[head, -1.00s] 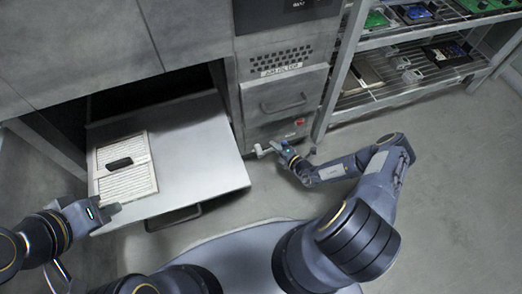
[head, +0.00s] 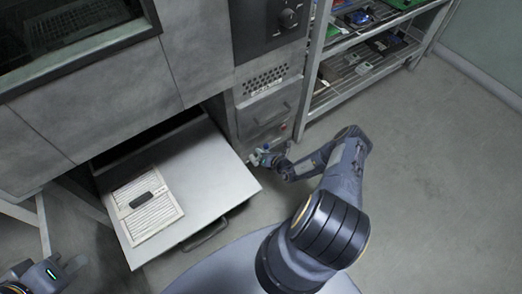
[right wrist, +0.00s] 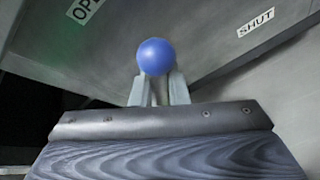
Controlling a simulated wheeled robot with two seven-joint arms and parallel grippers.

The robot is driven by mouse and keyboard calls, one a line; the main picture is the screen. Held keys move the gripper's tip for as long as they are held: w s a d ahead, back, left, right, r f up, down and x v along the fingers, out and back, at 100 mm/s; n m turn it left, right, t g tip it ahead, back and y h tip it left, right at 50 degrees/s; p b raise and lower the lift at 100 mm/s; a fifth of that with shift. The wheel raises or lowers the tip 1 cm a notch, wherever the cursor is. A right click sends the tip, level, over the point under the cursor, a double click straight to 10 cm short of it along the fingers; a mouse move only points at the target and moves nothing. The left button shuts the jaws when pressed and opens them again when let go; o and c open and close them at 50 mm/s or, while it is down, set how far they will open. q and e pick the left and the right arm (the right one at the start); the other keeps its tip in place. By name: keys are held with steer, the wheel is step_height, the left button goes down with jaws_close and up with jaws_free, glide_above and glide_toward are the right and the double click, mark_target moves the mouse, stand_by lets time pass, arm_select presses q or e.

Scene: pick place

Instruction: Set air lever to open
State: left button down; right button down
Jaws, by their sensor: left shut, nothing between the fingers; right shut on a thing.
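The air lever's blue ball knob (right wrist: 155,57) is between the two fingers of my right gripper (right wrist: 157,88) in the right wrist view. The gripper is shut on it. The lever's shaft is hidden behind the knob. The OPEN label (right wrist: 85,8), cut off by the frame's edge, is at upper left and the SHUT label (right wrist: 255,22) at upper right. In the head view my right gripper (head: 262,158) is low at the front of the air filter cabinet (head: 265,115), where the lever is very small. My left gripper (head: 76,265) is shut and empty at lower left.
A pulled-out drawer (head: 215,170) carries a white filter panel (head: 146,205) with a dark handle, left of my right gripper. A wire shelf rack (head: 350,75) with boards stands to the right of the cabinet. The floor at right is clear.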

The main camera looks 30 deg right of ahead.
steer(key=shift+a+r, duration=0.1)
stand_by(0.5)
steer(key=c, duration=1.4)
jaws_free()
steer(key=p+v, duration=0.3)
steer(key=v, duration=0.4)
steer(key=shift+s+r, duration=0.2)
steer(key=shift+s, duration=0.2)
steer(key=shift+a, duration=0.1)
